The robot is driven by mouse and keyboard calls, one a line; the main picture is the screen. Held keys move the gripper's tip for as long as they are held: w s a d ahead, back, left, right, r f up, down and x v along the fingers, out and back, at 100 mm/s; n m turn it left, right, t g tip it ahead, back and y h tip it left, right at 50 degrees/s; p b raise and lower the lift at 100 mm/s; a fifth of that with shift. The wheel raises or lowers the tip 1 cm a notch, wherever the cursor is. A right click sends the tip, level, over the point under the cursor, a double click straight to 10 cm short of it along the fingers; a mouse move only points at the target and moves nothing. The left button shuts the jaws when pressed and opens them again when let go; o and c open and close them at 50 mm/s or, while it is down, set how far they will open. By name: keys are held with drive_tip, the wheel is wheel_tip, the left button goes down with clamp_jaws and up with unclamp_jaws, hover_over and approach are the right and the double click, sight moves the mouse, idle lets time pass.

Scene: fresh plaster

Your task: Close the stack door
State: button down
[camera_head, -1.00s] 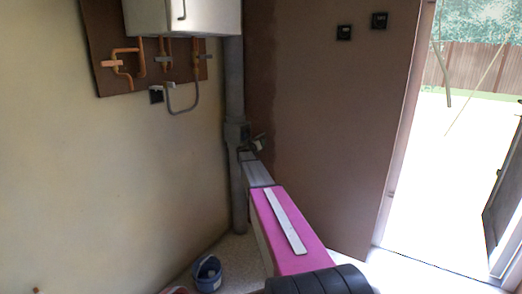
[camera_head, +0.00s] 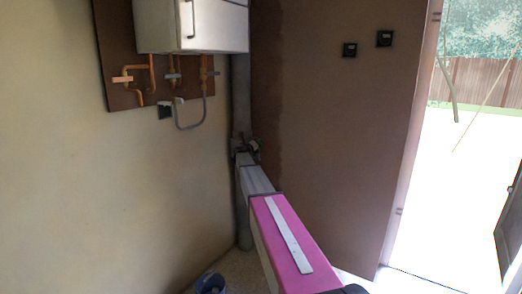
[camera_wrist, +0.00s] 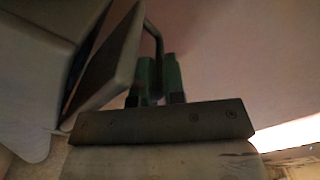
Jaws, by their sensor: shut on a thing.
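The grey stack pipe (camera_head: 241,90) runs down the room corner in the head view. My gripper (camera_head: 247,150) is at the pipe about halfway down, small and dark there. In the wrist view the stack door (camera_wrist: 112,65) is a pale flat panel, tilted, with a dark gap along its left side, so it stands ajar. A bent dark handle (camera_wrist: 152,25) rises from the panel's right edge. The green fingers of my gripper (camera_wrist: 157,78) are shut on this handle. The handle's lower end is hidden between the fingers.
A white boiler cabinet (camera_head: 195,25) with copper pipes (camera_head: 140,95) hangs on the left wall. A blue bucket (camera_head: 211,284) stands on the floor below. An open doorway (camera_head: 450,190) is at the right.

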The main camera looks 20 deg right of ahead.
drive_tip(key=shift+w+a+r, duration=0.3)
drive_tip(key=shift+w+a, duration=0.2)
drive_tip(key=shift+w, duration=0.15)
drive_tip(key=c, duration=1.2)
unclamp_jaws()
drive_tip(key=shift+a, duration=0.1)
drive_tip(key=v, duration=1)
drive_tip(key=shift+s+a, duration=0.25)
drive_tip(key=shift+s, duration=0.05)
